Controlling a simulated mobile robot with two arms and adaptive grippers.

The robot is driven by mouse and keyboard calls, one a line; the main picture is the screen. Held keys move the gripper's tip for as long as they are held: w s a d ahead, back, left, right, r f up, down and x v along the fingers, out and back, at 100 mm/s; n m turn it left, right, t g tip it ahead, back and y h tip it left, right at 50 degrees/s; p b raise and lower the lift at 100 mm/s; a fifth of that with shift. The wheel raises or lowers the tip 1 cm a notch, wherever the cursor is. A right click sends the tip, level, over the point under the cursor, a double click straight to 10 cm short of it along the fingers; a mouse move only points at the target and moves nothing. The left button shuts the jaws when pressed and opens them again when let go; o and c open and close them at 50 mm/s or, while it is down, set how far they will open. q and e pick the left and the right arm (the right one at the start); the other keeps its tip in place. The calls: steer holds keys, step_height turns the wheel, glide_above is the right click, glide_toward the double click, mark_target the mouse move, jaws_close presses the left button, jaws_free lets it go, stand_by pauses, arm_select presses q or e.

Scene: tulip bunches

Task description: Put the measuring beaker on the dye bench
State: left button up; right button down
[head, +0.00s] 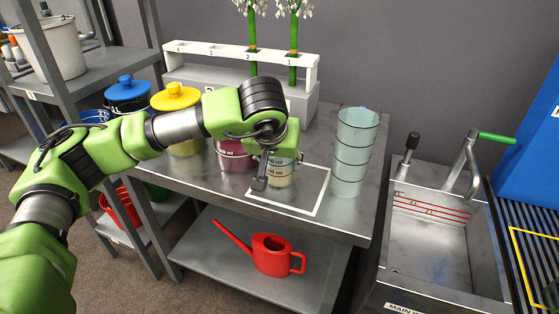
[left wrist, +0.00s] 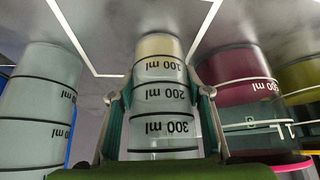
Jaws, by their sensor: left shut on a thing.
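The measuring beaker (head: 281,174) is a small clear vessel with black ml marks and pale yellow liquid at its bottom. It is upright at the white square outline (head: 318,202) on the steel dye bench (head: 222,187). My left gripper (head: 274,165) is shut on it; its arm covers part of the beaker. In the left wrist view, the beaker (left wrist: 163,98) sits between the two fingers, its 100, 200 and 300 ml marks upside down. Whether its base touches the bench I cannot tell. My right gripper is not in view.
A tall pale glass vessel (head: 355,152) stands right of the outline. A pink jar (head: 232,154), a yellow-lidded jar (head: 176,97) and a blue-lidded jar (head: 128,93) stand left. A white flower rack (head: 240,57) is behind. A red watering can (head: 272,254) is below; a sink (head: 432,235) is right.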

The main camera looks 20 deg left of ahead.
arm_select(q)
steer(key=o, duration=1.1)
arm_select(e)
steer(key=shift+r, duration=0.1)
arm_select(q)
steer(key=shift+r, duration=0.1)
steer(key=p+v, duration=0.1)
steer(key=v, duration=1.1)
steer(key=shift+r, duration=0.1)
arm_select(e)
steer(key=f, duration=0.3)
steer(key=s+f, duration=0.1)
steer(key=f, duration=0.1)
